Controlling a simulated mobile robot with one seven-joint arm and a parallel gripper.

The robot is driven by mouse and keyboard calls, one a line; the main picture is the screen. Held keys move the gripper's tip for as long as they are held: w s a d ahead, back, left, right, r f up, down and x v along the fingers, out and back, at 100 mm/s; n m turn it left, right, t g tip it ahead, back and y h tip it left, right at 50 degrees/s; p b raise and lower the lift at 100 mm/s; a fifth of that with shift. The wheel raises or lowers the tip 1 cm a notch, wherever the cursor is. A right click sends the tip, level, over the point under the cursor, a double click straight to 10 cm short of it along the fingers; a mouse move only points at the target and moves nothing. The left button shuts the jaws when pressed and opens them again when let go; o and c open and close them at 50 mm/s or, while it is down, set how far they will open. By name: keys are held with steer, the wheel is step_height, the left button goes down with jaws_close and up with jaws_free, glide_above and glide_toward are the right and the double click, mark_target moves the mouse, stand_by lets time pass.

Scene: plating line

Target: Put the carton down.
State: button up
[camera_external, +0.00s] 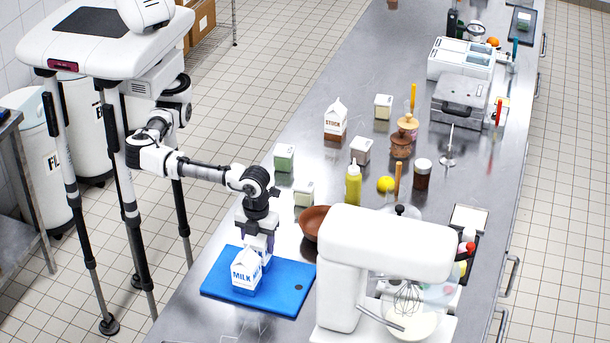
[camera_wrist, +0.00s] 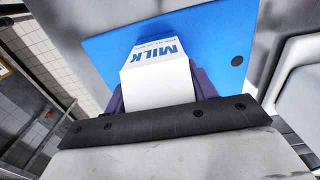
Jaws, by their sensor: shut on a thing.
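The white milk carton with blue lettering (camera_external: 245,271) is upright over the blue cutting board (camera_external: 293,283), near its left half. My gripper (camera_external: 257,247) reaches down from above and is shut on the carton. In the wrist view the carton (camera_wrist: 157,72) sits between the dark finger pads, with the blue board (camera_wrist: 215,55) behind it. I cannot tell whether the carton's base touches the board, as the contact is not clear.
A white stand mixer (camera_external: 375,245) stands right of the board, and a brown bowl (camera_external: 313,222) behind it. A stock carton (camera_external: 335,120), a yellow bottle (camera_external: 353,185) and several small containers stand farther back. The steel counter (camera_external: 200,315) is bare left of the board.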

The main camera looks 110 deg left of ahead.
steer(key=o, duration=1.4)
steer(key=shift+f, duration=0.1)
steer(key=shift+c, duration=0.2)
step_height(320, 180, up, 12)
steer(key=shift+r+b, duration=0.15)
steer(key=shift+b, duration=0.8)
